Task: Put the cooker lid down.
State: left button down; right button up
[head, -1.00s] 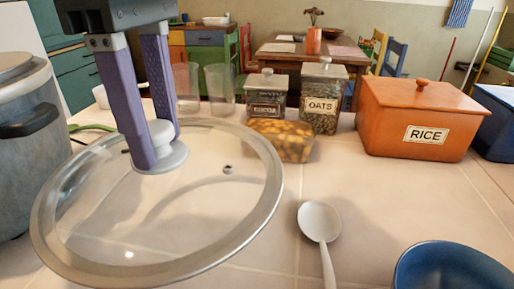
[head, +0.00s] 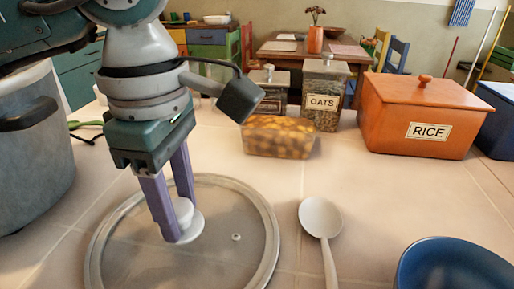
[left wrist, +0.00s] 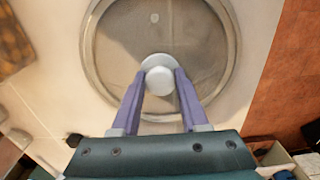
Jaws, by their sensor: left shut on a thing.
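The cooker lid (head: 215,262) is a round glass disc with a grey metal rim and a white knob. In the head view it lies flat at, or just above, the tiled counter, left of the white spoon; I cannot tell whether it touches. My left gripper (head: 180,220) is above it with purple fingers shut on the knob. The left wrist view shows the lid (left wrist: 115,70) and the left gripper (left wrist: 160,88) with a finger on each side of the knob. A grey metal pot (head: 40,160) with a black handle stands at the left, its top partly hidden by my arm.
A white spoon (head: 320,218) lies close to the right of the lid. A blue bowl (head: 450,265) is at the front right.

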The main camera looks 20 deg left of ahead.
aim_at(177, 206)
pick_arm(q)
jog(key=shift+f, duration=0.2)
jog(key=shift+c, duration=2.1)
grip_release()
jog(key=shift+r, duration=0.1)
jog(key=shift+r, duration=0.2)
notch_tip(177, 206, up, 12)
jog(key=shift+p, duration=0.35)
jog(key=shift+f, duration=0.1)
